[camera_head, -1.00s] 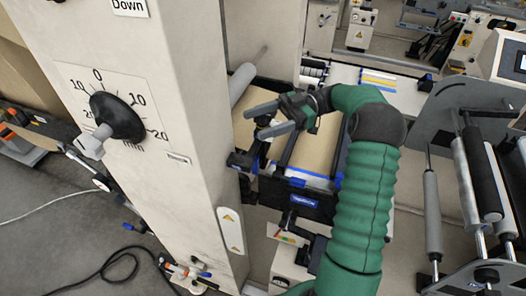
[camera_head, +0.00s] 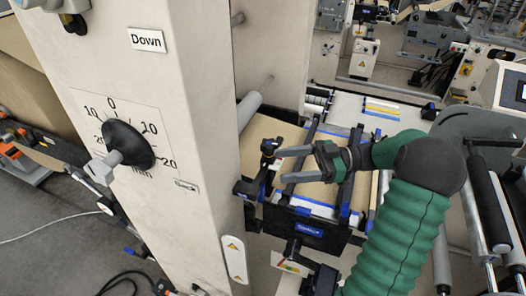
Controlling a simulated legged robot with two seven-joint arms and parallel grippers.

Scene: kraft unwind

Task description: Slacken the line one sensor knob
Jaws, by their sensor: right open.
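A small dark knob (camera_head: 268,146) stands on top of a black sensor mount (camera_head: 247,188) at the left edge of the brown web (camera_head: 258,131). My right gripper (camera_head: 281,165) is open and empty, its two grey fingers pointing left. The fingertips are just right of the knob in the picture; I cannot tell the exact gap in depth. A larger black knob (camera_head: 129,147) with a grey stub sits on a numbered dial plate (camera_head: 88,99) on the pale column. No label shows which knob belongs to line one. My left gripper is not in view.
The pale column (camera_head: 200,120) stands left of my right arm, close to the sensor mount. A dark bar with a blue label (camera_head: 308,229) crosses in front of the web. Rollers (camera_head: 490,200) stand at the right.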

